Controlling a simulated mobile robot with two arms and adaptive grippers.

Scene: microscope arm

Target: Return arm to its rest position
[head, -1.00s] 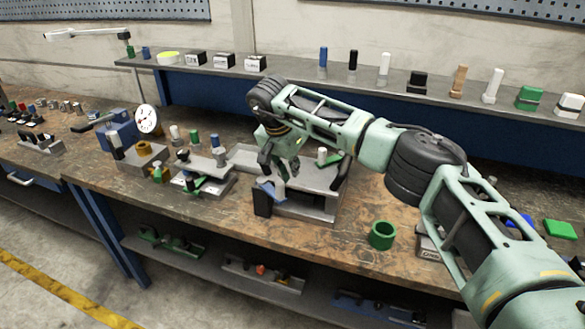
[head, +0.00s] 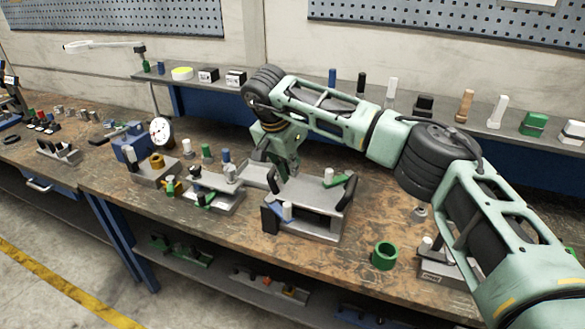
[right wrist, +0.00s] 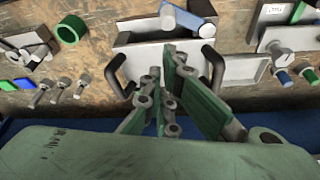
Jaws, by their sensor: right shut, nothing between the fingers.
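My right gripper (head: 284,163) hangs from the green arm over the bench, just behind the grey fixture (head: 303,222) with black handles. Its fingertips are partly hidden by the fixture in the head view. In the right wrist view my right gripper (right wrist: 163,98) has its fingers shut with nothing between them, in front of the fixture's plate (right wrist: 140,62). The fixture carries a blue piece and a white cylinder at its front left, and a green lever at its back right. A slim white jointed arm (head: 98,46) reaches left from above the back shelf. My left gripper is out of view.
A dial gauge (head: 161,131) and smaller fixtures (head: 215,193) stand left of the grey fixture. A green ring (head: 384,256) lies to its right. The back shelf (head: 290,92) holds several blocks and cylinders. Bare bench shows in front of the grey fixture.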

